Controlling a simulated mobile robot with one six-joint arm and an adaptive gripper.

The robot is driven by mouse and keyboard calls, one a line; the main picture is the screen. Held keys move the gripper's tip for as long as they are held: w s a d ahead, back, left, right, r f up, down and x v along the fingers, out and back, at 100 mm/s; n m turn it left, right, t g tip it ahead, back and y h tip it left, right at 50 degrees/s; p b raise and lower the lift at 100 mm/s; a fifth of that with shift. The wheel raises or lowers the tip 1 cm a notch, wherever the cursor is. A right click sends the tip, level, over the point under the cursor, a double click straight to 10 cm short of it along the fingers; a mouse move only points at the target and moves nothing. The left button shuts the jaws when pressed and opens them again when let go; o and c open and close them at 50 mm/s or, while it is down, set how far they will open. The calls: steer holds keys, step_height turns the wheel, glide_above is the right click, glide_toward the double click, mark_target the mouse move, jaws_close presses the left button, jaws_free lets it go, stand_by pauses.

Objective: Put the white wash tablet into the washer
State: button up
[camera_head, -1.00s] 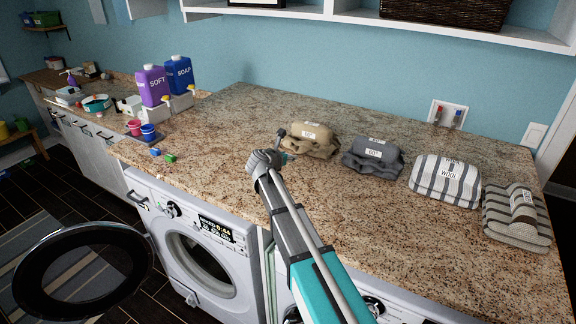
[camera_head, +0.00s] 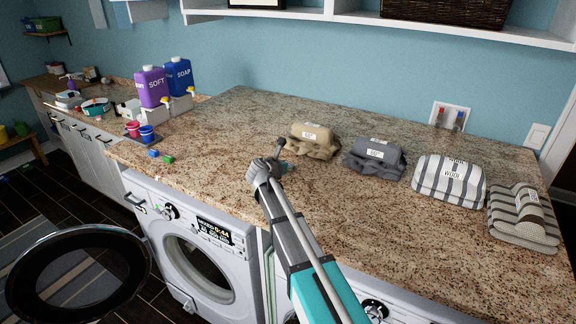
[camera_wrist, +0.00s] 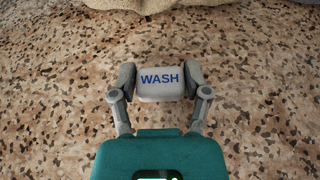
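In the wrist view the white wash tablet (camera_wrist: 160,82), marked WASH in blue, sits between the two fingers of my gripper (camera_wrist: 160,80). The fingers touch or nearly touch its left and right sides, so the gripper looks shut on it. In the head view my gripper (camera_head: 282,167) is over the counter, left of and in front of the tan bundle; the arm hides the tablet there. The washer (camera_head: 195,250) stands below the counter at the left. Its round door (camera_head: 140,285) is swung wide open to the left and the drum opening shows dark.
On the counter (camera_head: 230,125) are a tan bundle (camera_head: 313,145), a grey bundle (camera_head: 374,163) and two striped bundles at the right. Purple and blue bottles (camera_head: 152,85), small cups and blue and green tablets (camera_head: 168,159) stand at the left. A second machine is under my arm.

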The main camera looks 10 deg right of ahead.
steer(key=o, duration=0.3)
steer(key=shift+r, duration=0.1)
steer(key=shift+r, duration=0.15)
steer(key=p+v, duration=0.5)
steer(key=v, duration=0.7)
stand_by(0.5)
